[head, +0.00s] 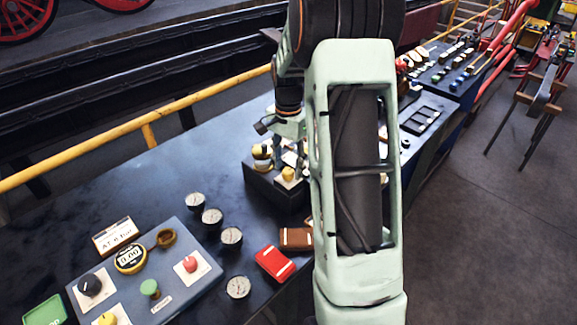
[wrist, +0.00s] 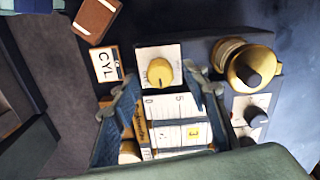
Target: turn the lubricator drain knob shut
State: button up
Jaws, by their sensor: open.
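A yellow round knob (wrist: 160,72) with a dark pointer line sits on a white plate on a dark box. The plate's small lettering is too blurred to read, so I cannot confirm that this is the lubricator drain knob. In the head view a yellow knob (head: 288,174) shows on the dark box, just left of my arm. My gripper (wrist: 164,86) is open, its two blue-grey fingers apart on either side below the knob in the wrist view. Nothing is between the fingertips, and I see no contact with the knob.
A white scale panel (wrist: 175,125) shows between the fingers. A brass cup (wrist: 250,66) and dark knobs stand right of it. A CYL sign (wrist: 106,64) and brown block (wrist: 96,18) lie left. Gauges (head: 231,237) and a control panel (head: 150,280) stand on the bench; a yellow rail (head: 130,125) runs behind.

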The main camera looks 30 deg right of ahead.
jog(key=shift+f, duration=0.6)
grip_shut()
